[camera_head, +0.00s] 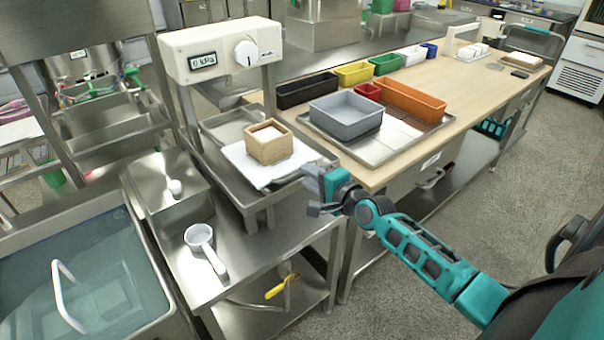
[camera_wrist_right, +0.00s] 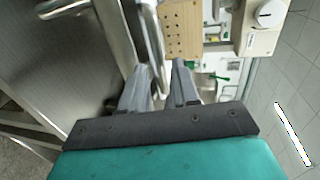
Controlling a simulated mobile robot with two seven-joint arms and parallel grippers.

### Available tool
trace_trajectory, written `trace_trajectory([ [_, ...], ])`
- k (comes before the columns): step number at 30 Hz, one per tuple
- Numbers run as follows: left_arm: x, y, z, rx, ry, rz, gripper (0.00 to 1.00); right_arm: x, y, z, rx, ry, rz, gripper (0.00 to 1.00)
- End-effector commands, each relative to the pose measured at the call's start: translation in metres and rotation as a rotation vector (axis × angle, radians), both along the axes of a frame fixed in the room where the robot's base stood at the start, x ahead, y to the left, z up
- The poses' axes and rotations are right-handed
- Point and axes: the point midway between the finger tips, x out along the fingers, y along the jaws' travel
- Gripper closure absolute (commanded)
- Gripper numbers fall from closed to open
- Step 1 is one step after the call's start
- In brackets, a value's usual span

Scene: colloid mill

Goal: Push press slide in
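The press has a white head (camera_head: 222,50) with a "0 kPa" display and a dial, carried on metal posts. Its metal slide tray (camera_head: 284,183) sits low, out in front of the head. A wooden box mould (camera_head: 268,143) stands on a white cloth (camera_head: 240,162) on the tray. The mould's holed side also shows in the right wrist view (camera_wrist_right: 181,32). My right gripper (camera_head: 314,188) is just right of the tray's front corner. My left gripper is out of view.
A wooden workbench (camera_head: 460,85) holds a grey tub (camera_head: 346,115) and several coloured bins. A white ladle (camera_head: 203,245) lies on the steel table left of the tray. A water-filled basin (camera_head: 80,280) is at lower left. Floor at right is clear.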

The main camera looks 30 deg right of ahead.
Motion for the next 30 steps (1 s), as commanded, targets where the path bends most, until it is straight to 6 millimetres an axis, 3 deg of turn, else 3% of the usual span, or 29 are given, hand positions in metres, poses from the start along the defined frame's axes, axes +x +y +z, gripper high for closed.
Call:
trace_trajectory([
  [3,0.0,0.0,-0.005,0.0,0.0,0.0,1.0,0.017,0.001,-0.004,0.0,-0.002,0.0,0.7],
  [9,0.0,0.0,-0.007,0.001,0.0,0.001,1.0,0.032,0.003,-0.007,0.0,-0.001,0.0,0.7],
  [20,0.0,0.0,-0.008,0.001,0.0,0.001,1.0,0.035,0.003,-0.007,0.0,0.0,0.0,0.7],
  [30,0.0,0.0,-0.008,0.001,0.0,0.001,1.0,0.035,0.003,-0.008,0.0,0.0,0.0,1.0],
])
